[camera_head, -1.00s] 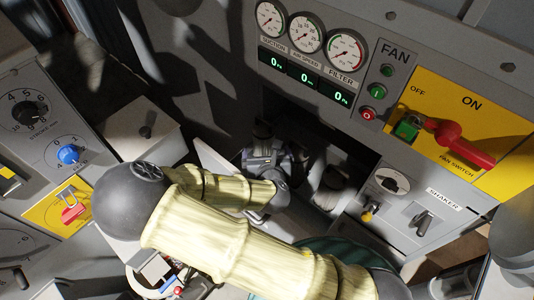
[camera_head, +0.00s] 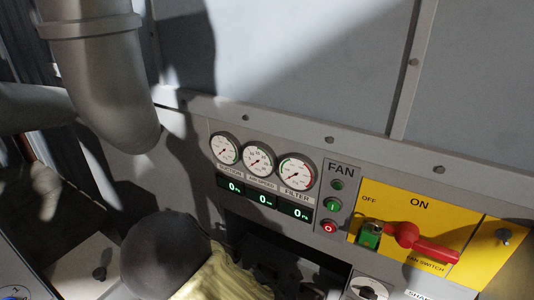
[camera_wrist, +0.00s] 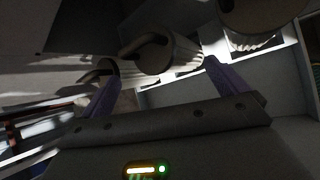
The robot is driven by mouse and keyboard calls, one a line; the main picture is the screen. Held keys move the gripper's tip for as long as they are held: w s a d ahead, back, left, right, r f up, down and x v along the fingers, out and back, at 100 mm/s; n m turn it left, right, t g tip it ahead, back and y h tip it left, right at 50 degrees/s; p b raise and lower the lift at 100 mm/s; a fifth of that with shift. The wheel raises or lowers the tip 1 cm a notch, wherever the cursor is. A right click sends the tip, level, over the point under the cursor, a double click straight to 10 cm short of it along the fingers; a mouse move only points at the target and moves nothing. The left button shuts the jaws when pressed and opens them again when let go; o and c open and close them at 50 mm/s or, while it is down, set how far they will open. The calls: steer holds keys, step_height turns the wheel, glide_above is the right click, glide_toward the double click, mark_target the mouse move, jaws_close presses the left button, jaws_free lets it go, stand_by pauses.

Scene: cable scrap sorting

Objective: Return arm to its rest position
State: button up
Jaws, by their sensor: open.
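My arm, in a pale yellow sleeve with a dark round joint, shows only at the bottom of the head view. My gripper is outside the head view. In the wrist view my gripper (camera_wrist: 158,92) has its two purple fingers spread wide apart, with nothing held between them. Beyond the fingers are pale ribbed cylinders (camera_wrist: 182,56) with dark handle-like bars, in shadow. I cannot tell how far they are from the fingertips.
A grey panel carries three gauges (camera_head: 258,160), a fan button column (camera_head: 332,205) and a yellow fan switch plate (camera_head: 380,205) with a red lever (camera_head: 425,245). A thick grey pipe (camera_head: 110,85) hangs at upper left. A dark recess (camera_head: 280,245) opens below the gauges.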

steer(key=s+d+r+m+g, duration=0.3)
steer(key=d+r+m, duration=0.4)
steer(key=m, duration=0.6)
steer(key=s+d+r+m+g, duration=0.2)
steer(key=s+d+r+m, duration=0.3)
steer(key=m, duration=0.9)
steer(key=d+r, duration=0.1)
steer(key=d, duration=0.2)
steer(key=shift+s+d+r+g, duration=0.15)
steer(key=shift+s+r+g, duration=0.05)
steer(key=shift+r+g, duration=0.2)
